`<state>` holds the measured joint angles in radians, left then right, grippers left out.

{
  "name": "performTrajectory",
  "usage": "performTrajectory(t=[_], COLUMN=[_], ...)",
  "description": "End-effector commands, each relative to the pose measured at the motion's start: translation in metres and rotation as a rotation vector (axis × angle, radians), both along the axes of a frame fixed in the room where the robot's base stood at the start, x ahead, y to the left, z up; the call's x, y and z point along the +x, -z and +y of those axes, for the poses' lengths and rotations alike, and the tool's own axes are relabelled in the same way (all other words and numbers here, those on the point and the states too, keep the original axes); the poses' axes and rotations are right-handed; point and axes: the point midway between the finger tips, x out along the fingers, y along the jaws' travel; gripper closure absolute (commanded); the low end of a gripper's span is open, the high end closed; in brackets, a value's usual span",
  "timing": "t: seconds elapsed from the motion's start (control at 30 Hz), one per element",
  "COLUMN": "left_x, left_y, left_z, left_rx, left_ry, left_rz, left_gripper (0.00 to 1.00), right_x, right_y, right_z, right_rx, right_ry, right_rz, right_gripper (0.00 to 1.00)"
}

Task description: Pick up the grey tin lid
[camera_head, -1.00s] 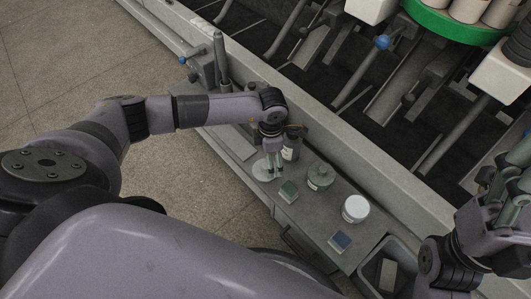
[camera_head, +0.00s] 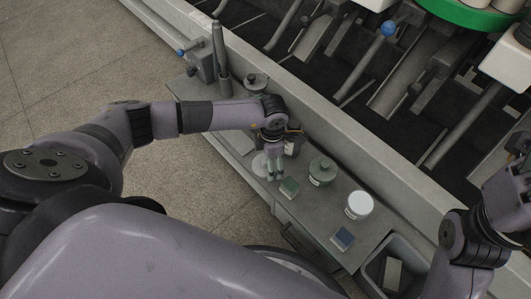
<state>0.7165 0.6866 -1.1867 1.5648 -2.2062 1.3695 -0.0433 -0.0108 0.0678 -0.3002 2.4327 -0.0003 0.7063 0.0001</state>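The grey tin lid, a pale flat disc (camera_head: 260,164), lies at the left part of the narrow grey shelf (camera_head: 300,207) in the head view. My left gripper (camera_head: 275,176) points down at the lid's right side, and its fingers hide part of the disc. The two fingertips are close together. I cannot tell whether they touch the lid or have its rim between them. My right arm (camera_head: 478,235) is at the right edge, away from the shelf objects, and its gripper is largely cut off by the frame.
A green block (camera_head: 289,188), a grey-green jar (camera_head: 322,171), a white tub (camera_head: 359,205) and a blue-topped block (camera_head: 342,239) stand on the shelf. A grey bin (camera_head: 374,266) holds a block.

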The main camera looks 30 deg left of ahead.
Motion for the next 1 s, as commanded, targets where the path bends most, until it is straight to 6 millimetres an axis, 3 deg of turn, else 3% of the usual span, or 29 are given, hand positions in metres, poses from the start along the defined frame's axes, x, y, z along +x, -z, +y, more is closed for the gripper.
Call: performTrajectory(t=[0.47,0.77,0.9,1.0], left_x=[0.0,0.0,0.001,0.001], left_y=[0.0,-0.003,-0.015,-0.031], left_z=[0.0,0.0,0.001,0.0], left_rx=[0.001,0.001,0.0,0.0], left_ry=[0.0,0.0,0.0,0.0], left_rz=[-0.001,-0.001,-0.003,-0.004], left_gripper=[0.55,0.55,0.55,0.55], right_x=[0.0,0.0,-0.001,0.003], right_y=[0.0,-0.001,-0.006,0.004], right_z=[0.0,0.0,-0.001,-0.001], right_rx=[0.0,0.0,0.002,0.003], right_ry=[-0.001,0.0,-0.001,-0.001], right_rz=[0.001,0.0,0.0,0.049], right_gripper=[0.31,0.31,0.31,0.31])
